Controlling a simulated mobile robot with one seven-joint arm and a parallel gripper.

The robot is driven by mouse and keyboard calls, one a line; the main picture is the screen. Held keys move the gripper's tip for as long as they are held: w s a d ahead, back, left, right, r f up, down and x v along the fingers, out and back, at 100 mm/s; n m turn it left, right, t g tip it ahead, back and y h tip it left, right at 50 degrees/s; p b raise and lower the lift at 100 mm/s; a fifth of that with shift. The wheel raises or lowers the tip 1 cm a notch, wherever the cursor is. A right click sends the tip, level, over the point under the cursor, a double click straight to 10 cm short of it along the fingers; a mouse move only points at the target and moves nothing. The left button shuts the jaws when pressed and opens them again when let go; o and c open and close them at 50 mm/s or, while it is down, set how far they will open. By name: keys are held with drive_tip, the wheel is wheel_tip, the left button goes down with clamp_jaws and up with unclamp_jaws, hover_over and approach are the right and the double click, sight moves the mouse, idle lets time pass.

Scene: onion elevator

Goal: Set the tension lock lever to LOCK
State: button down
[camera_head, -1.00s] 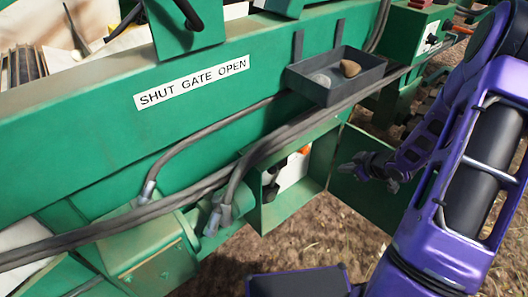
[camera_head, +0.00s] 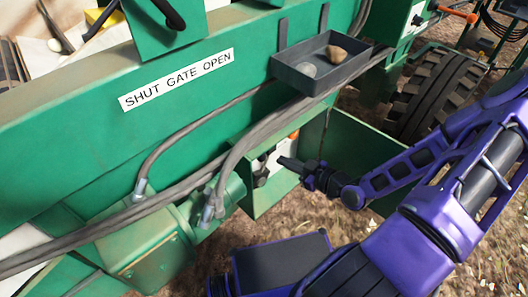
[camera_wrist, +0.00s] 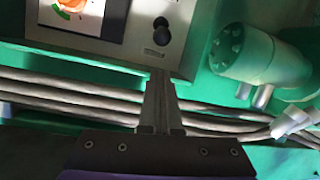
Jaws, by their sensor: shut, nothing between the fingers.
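A green box (camera_head: 243,203) is fixed to the machine's side, below the cables. In it are a white panel and a black knobbed lever (camera_head: 262,170); an orange part (camera_head: 293,135) shows higher up. In the wrist view, the black knob (camera_wrist: 161,31) stands on the box face right of the white panel (camera_wrist: 112,18). No LOCK marking is readable, so I cannot tell the lever's setting or whether this is the tension lock lever. My gripper (camera_head: 283,161) is shut and empty at the box opening. In the wrist view, its fingertips (camera_wrist: 160,75) point towards the knob, apart from it.
An open green door (camera_head: 365,150) stands right of the box, behind my arm. Thick grey cables (camera_head: 110,222) run along the machine. A grey tray (camera_head: 320,78) with stones hangs above. A green cylinder (camera_wrist: 262,55) is beside the box. A tyre (camera_head: 435,95) stands at the right.

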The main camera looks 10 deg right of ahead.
sight(263, 157)
drive_tip(key=x, duration=1)
drive_tip(key=shift+f, duration=0.1)
drive_tip(key=shift+s+f+b, duration=0.15)
drive_tip(key=shift+f+b, duration=0.15)
drive_tip(key=shift+b, duration=0.2)
drive_tip(key=shift+d, duration=0.1)
